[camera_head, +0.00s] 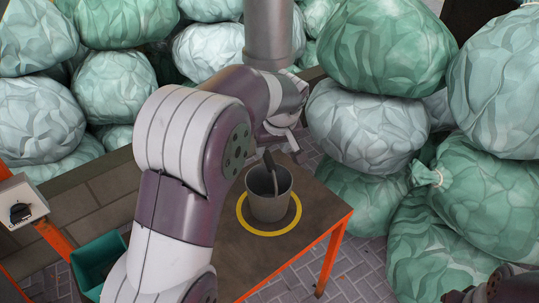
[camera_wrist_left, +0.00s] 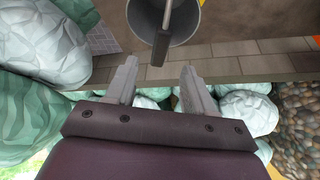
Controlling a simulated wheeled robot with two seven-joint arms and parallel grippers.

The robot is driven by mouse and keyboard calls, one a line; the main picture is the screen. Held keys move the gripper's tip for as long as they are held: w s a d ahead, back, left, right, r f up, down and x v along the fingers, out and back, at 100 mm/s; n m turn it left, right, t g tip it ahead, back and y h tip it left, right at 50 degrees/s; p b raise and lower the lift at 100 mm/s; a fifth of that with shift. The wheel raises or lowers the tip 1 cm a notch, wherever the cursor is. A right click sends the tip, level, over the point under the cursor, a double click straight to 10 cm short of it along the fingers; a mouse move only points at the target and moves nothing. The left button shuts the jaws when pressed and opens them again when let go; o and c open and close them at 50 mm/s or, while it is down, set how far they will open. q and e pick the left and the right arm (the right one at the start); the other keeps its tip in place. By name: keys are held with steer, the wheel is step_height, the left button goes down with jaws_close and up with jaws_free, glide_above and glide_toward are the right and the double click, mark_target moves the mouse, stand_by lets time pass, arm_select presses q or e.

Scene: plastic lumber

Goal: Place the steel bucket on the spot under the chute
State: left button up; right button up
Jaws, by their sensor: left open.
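The grey steel bucket (camera_head: 270,198) stands upright on the brown table, inside the yellow ring (camera_head: 270,234). Its handle is raised, with a dark grip (camera_head: 269,161) at the top. The grey chute pipe (camera_head: 268,35) hangs down above and behind the bucket, its lower end partly hidden by my arm. My left gripper (camera_head: 286,140) is open and empty just beyond the bucket, near the handle. In the left wrist view the two open fingers (camera_wrist_left: 157,76) are apart, with the bucket (camera_wrist_left: 183,27) and its handle grip past their tips. A part of my right arm shows at the bottom right corner.
The table (camera_head: 322,216) has an orange frame and free room around the ring. Green and pale bags (camera_head: 390,45) are piled behind and to the right. A teal bin (camera_head: 98,258) and a control box (camera_head: 20,212) stand at the left.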

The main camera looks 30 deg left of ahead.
arm_select(q)
steer(key=shift+v, duration=1.15)
steer(key=s+d+f+m+g+h, duration=0.1)
steer(key=s+d+f+m, duration=0.3)
steer(key=s+f, duration=0.2)
steer(key=s+d+f+m+h, duration=0.2)
steer(key=s+d+f+m, duration=0.3)
steer(key=s, duration=0.6)
steer(key=shift+f+g, duration=0.4)
steer(key=shift+f, duration=0.2)
steer(key=shift+d, duration=0.15)
